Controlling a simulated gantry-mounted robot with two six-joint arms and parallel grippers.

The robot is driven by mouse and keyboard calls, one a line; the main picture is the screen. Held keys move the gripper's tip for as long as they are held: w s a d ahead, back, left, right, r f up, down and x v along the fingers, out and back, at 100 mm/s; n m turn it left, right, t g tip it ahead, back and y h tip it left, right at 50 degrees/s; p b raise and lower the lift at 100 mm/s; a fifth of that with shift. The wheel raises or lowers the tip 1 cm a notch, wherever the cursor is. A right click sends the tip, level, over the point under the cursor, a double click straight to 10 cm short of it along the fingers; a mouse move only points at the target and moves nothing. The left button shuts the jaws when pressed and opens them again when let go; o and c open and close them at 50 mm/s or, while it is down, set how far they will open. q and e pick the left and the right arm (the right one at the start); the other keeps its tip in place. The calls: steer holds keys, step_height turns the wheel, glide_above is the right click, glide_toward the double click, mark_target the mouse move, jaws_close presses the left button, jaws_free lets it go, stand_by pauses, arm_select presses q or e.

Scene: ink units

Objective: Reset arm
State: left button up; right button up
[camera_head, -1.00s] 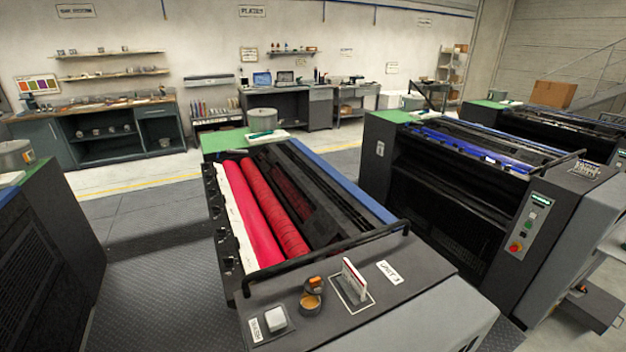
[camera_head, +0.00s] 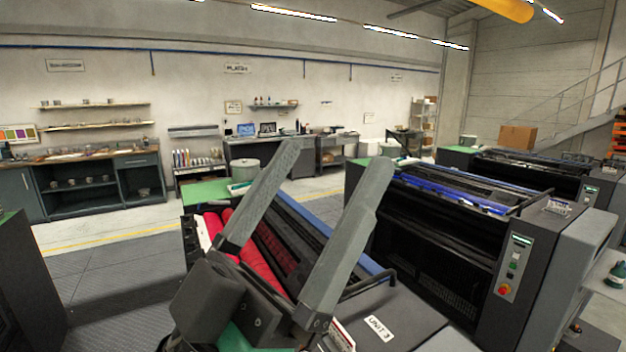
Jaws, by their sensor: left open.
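My left gripper (camera_head: 325,180) is raised in the lower middle of the head view. Its two long grey fingers point up and are spread apart, with nothing between them. It stands in front of the ink unit marked Unit 3 (camera_head: 392,318) and hides part of its red rollers (camera_head: 258,262) and top panel. I cannot tell from this view how far above the unit it is. My right gripper is not in view.
Another ink unit with blue rollers (camera_head: 455,193) stands to the right, with a control panel (camera_head: 513,262) on its end. A dark machine (camera_head: 30,285) stands at the left edge. Benches (camera_head: 95,185) and shelves line the back wall. The floor at left is clear.

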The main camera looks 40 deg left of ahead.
arm_select(q)
step_height(320, 180, up, 26)
steer(key=p, duration=2.6)
steer(key=shift+r, duration=0.2)
steer(key=shift+c, duration=0.2)
